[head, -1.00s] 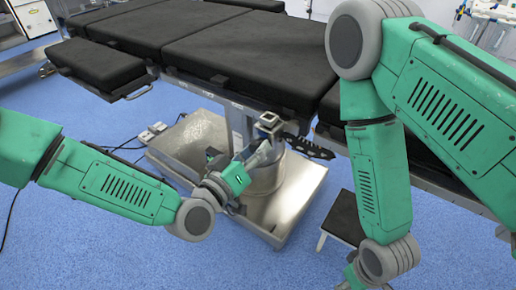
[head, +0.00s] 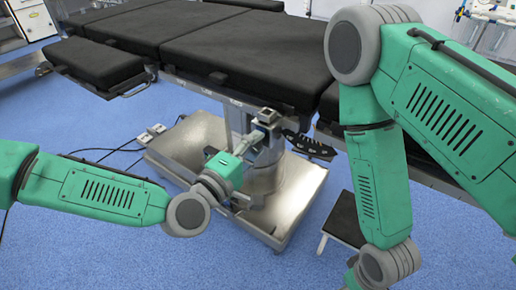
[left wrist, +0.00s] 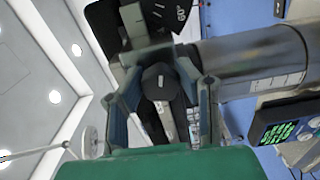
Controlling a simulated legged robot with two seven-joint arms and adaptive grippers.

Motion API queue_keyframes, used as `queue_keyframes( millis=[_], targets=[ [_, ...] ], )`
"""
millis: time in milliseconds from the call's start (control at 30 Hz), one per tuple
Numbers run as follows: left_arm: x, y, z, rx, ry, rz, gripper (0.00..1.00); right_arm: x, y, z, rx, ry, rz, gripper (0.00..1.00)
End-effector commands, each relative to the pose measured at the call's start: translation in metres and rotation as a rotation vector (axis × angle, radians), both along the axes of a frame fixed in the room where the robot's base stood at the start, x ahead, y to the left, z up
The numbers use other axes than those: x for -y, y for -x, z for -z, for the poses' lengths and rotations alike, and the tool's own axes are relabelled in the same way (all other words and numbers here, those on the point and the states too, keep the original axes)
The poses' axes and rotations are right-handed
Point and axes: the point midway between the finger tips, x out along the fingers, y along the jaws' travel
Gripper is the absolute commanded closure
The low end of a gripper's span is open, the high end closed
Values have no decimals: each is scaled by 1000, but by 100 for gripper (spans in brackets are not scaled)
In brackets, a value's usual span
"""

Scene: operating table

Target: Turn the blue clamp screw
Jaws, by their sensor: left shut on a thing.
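The clamp (head: 266,117) is a grey metal block at the table's side rail in the head view. My left gripper (head: 250,143) reaches it from the lower left, just below the block. In the left wrist view, a dark round knob (left wrist: 160,80), which appears to be the clamp screw, sits between the fingers of my left gripper (left wrist: 162,75). The fingers are closed on it from both sides. No clear blue shows on the knob, and its shaft is hidden. My right arm comes down at the right of the head view, its gripper outside the picture.
The black-padded operating table (head: 245,50) fills the back. Its metal base (head: 290,205) stands below the clamp. A dark, notched plate (head: 308,145) sticks out right of the clamp. A small black-topped step (head: 345,220) stands on the blue floor, which is open at the front.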

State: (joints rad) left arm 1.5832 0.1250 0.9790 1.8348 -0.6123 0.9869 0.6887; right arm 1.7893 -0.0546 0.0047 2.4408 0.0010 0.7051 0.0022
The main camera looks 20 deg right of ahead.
Motion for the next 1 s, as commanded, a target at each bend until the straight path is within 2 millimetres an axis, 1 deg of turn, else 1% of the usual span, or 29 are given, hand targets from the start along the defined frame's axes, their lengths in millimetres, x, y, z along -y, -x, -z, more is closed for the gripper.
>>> queue_keyframes(
  millis=[33, 1000],
  targets=[
    [-3, 2, 9, -49, 20, 0, 100, 0, 0, 4, 0, 0, 0, 60],
    [0, 4, 12, -782, 583, -3, 100, 0, 0, 55, 0, 0, 0, 60]
  ],
)
